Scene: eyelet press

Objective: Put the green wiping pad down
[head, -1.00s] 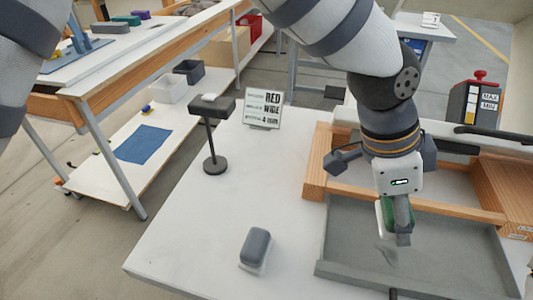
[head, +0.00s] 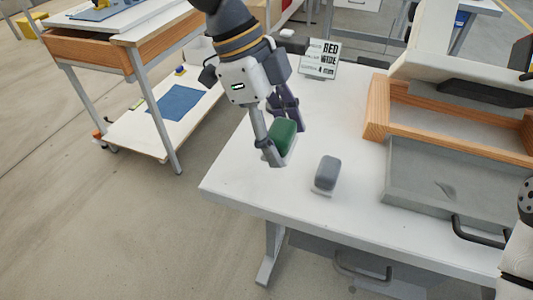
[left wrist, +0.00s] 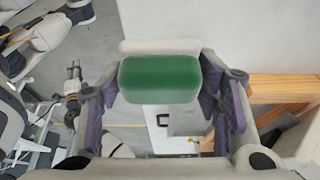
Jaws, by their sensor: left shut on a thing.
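The green wiping pad (head: 282,136), a green block with a pale layer on one side, is held in my left gripper (head: 278,143) in the head view. The fingers are shut on its two ends. The pad is tilted and appears to be above the white table (head: 240,185), near its left edge. In the left wrist view the pad (left wrist: 160,79) sits between the purple-lined fingers (left wrist: 162,92).
A grey pad (head: 328,173) with a pale base lies on the table right of my left gripper. Farther right are a grey tray (head: 410,205) and a wooden frame (head: 377,108). A lettered sign (head: 320,59) stands behind. The table's front left is clear.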

